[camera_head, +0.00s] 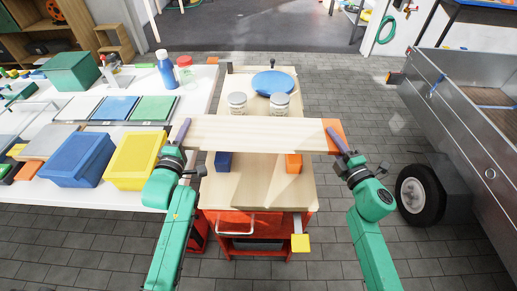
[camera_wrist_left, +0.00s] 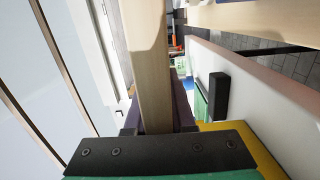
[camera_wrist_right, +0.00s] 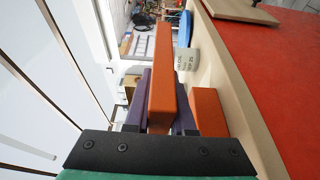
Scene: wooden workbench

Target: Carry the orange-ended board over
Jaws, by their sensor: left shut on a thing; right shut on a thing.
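The long pale wooden board (camera_head: 250,134) spans across the workbench in the head view, roughly level, with its orange end (camera_head: 334,128) at the right. My left gripper (camera_head: 183,132) is shut on its plain left end, and the left wrist view shows that wood (camera_wrist_left: 150,75) between the fingers. My right gripper (camera_head: 336,142) is shut on the orange end, which also shows in the right wrist view (camera_wrist_right: 162,80). The board is held above the bench. A blue block (camera_head: 223,162) and an orange block (camera_head: 294,163) stand on the bench on its near side.
Two pale jars (camera_head: 237,101) (camera_head: 280,101) and a blue disc (camera_head: 272,82) are on the bench (camera_head: 258,189) behind the board. A white table (camera_head: 190,108) with a yellow bin (camera_head: 136,160) and a blue bin (camera_head: 78,159) adjoins at left. A trailer (camera_head: 455,110) stands at right.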

